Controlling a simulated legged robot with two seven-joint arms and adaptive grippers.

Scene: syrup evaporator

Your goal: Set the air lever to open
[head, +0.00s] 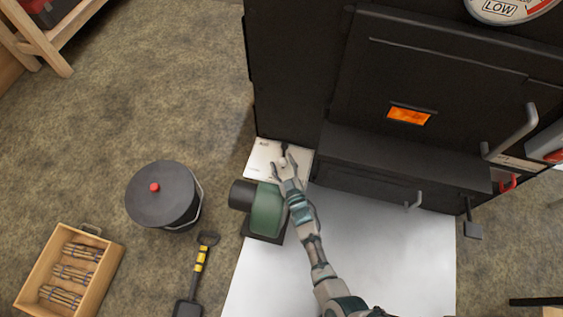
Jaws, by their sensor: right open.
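A small dark lever (284,147) stands on a pale plate (263,152) with small markings, low at the front left of the black evaporator. It appears to be the air lever; the markings are too small to read. My right gripper (285,160) is open, with its fingertips close to the lever. I cannot tell whether they touch it. My right arm comes up from the bottom of the view and covers part of the plate. My left gripper is not in view.
The black evaporator (300,70) has a glowing window (409,115) and handles. A green blower (267,212) sits beside my right arm. A lidded pot (163,195), a shovel (199,265) and a wooden crate (112,262) of sticks stand left. A white floor sheet (390,260) is mostly clear.

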